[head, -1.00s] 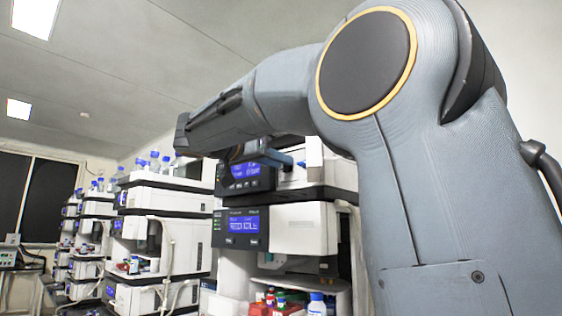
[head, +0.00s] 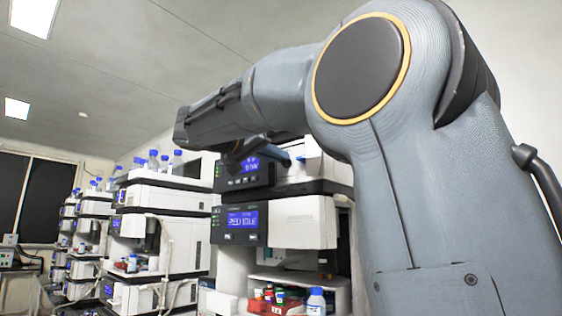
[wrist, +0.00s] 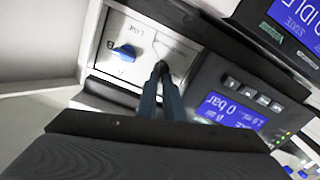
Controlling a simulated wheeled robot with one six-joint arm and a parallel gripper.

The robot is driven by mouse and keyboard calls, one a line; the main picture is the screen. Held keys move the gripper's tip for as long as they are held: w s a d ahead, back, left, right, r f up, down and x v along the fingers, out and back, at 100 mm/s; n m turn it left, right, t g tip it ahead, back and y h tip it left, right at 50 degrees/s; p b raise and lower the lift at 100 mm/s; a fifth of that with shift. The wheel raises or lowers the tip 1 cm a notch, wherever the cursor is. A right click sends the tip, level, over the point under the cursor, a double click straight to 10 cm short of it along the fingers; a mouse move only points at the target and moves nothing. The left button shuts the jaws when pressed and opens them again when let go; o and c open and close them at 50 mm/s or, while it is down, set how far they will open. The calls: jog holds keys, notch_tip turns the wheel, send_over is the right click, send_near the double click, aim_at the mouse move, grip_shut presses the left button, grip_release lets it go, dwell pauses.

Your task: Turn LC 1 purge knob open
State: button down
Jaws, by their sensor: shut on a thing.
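The pump module (head: 245,172) of the nearest stack has a dark front with a lit blue display and a white panel (wrist: 135,50). In the wrist view my gripper (wrist: 160,67) has its two blue-grey fingers close together, tips against this white panel. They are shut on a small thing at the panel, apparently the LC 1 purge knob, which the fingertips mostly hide. How far it is turned cannot be seen. A separate blue knob (wrist: 123,53) sits on the panel to the left, apart from the fingers. The pump display (wrist: 232,118) reads 0 bar.
A module below has another blue display (head: 243,219) and a white front. A red tray (head: 275,305) with small vials and a blue-capped bottle (head: 316,302) stand lower down. More instrument stacks (head: 165,230) run back along the left.

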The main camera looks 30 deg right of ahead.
jog(key=n, duration=0.4)
jog(key=f+n, duration=0.1)
jog(key=n, duration=0.3)
jog(key=w+n, duration=0.1)
jog(key=n, duration=0.3)
jog(key=shift+a+f+p, duration=0.15)
jog(key=shift+a+p, duration=0.15)
jog(key=shift+n, duration=0.3)
jog(key=shift+w, duration=0.1)
jog(key=c, duration=1.9)
grip_release()
jog(key=shift+a, duration=0.2)
jog(key=shift+d, duration=0.15)
jog(key=b+v, duration=0.1)
jog(key=v, duration=0.7)
jog(key=shift+b, duration=0.4)
